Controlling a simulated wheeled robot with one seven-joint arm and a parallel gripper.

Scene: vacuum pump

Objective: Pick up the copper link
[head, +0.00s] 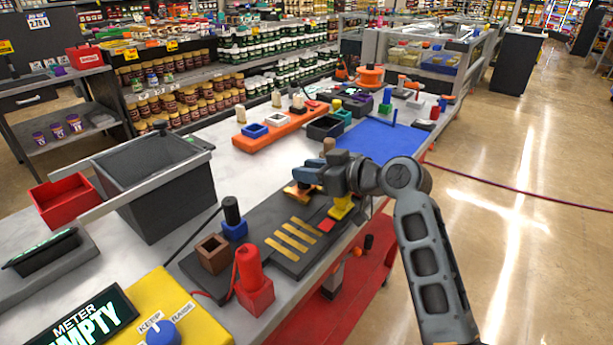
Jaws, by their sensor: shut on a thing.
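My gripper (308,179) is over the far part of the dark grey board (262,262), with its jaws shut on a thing. A copper-orange piece (297,194) shows right at and below the fingertips; I take it for the copper link. The fingers hide much of it, and I cannot tell whether it touches the board. Several flat gold strips (290,236) lie side by side on the board, nearer the camera. A yellow piece (342,207) stands to the right of the fingertips, below my wrist.
A red post block (254,284), brown open box (213,253) and blue block with black top (234,224) stand at the board's left. A grey bin (155,185) and red tray (62,199) are further left. A blue mat (378,138) lies beyond my gripper.

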